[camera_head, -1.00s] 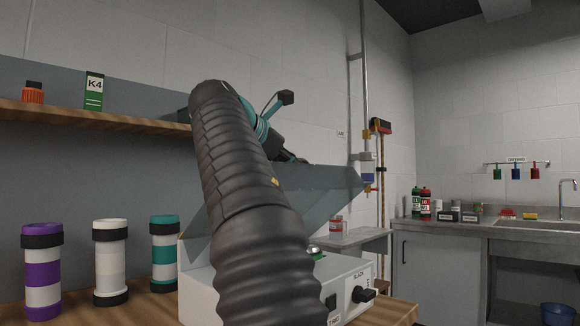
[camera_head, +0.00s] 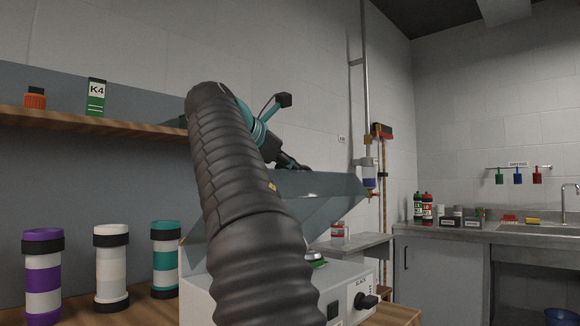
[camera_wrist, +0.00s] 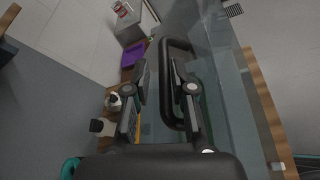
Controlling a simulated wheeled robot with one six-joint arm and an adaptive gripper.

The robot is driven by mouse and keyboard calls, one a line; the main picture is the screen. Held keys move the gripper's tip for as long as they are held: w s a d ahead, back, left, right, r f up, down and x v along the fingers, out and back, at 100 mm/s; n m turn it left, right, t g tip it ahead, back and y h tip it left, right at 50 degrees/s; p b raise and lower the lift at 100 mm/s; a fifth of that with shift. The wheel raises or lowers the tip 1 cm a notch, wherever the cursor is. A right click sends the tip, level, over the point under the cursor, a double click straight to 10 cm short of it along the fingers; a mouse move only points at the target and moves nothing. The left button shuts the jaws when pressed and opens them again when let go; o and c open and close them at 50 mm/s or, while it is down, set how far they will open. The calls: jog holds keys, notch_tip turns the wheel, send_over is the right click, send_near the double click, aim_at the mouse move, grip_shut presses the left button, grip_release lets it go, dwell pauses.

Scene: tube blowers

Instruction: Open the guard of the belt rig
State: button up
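The belt rig is a white box (camera_head: 345,280) on the wooden bench, with a black knob (camera_head: 367,301) on its front. Its clear bluish guard (camera_head: 335,186) is tilted up above the box. My arm hides much of both. My gripper (camera_head: 296,165) is at the guard's upper edge, small in the head view. In the wrist view, a black loop handle (camera_wrist: 199,110) stands beside the clear guard panel (camera_wrist: 232,100). My gripper (camera_wrist: 159,66) is open, its fingers on either side of the handle's left bar, with a gap at the left finger.
Purple (camera_head: 42,270), white (camera_head: 111,265) and teal (camera_head: 165,258) banded canisters stand left of the rig. A shelf (camera_head: 90,124) with an orange jar and K4 box runs above. A vertical pipe (camera_head: 367,80) with a filter is behind right; a sink counter stands at right.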

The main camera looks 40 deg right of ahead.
jog(key=v, duration=1)
jog(key=shift+w, duration=0.1)
jog(key=shift+s+a+r, duration=0.2)
jog(key=shift+s+a, duration=0.05)
jog(key=shift+a, duration=0.2)
